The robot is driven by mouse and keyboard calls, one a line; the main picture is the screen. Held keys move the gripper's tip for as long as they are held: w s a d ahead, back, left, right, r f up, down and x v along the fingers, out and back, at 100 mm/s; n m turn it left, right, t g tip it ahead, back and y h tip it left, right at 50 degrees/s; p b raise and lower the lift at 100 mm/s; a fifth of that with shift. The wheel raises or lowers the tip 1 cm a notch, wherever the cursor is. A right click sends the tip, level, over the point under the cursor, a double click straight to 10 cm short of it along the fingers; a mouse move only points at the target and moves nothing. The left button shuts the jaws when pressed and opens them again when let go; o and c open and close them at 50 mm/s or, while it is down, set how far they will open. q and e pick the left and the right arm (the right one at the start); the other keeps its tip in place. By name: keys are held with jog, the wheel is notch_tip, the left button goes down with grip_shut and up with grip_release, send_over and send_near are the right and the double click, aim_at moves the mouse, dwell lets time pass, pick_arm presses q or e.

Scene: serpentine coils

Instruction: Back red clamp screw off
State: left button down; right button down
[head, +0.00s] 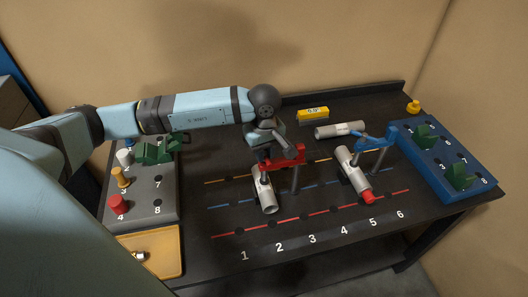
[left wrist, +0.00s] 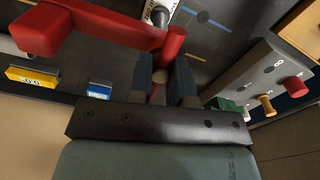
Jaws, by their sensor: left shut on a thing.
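The red clamp (head: 287,160) stands on a grey post on the dark table, its arm reaching left over a grey pipe piece with a white band (head: 266,193). My left gripper (head: 265,148) is at the left end of this arm. In the left wrist view the clamp's red arm (left wrist: 110,22) runs across the top left. There my left gripper's dark fingers (left wrist: 160,82) are closed around the clamp screw (left wrist: 159,76), beside a short red cylinder (left wrist: 173,44). The screw's lower end is hard to make out. My right gripper is not in view.
A blue clamp (head: 374,138) stands to the right over another pipe piece (head: 351,172) with a red end. A loose pipe (head: 335,131) and a yellow box (head: 313,114) lie behind. A grey numbered block (head: 145,208) stands left, a blue one (head: 425,160) right.

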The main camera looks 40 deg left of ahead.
pick_arm(q)
jog(key=n+b, duration=0.2)
jog(key=b, duration=0.1)
jog(key=shift+f, duration=0.2)
jog(key=n+b, duration=0.2)
jog(key=n, duration=0.1)
jog(key=shift+r, duration=0.1)
jog(key=shift+n+b, duration=0.45)
jog(key=shift+n, duration=0.05)
jog(key=shift+r, duration=0.1)
jog(key=c, duration=1)
grip_release()
jog(key=shift+o, duration=0.2)
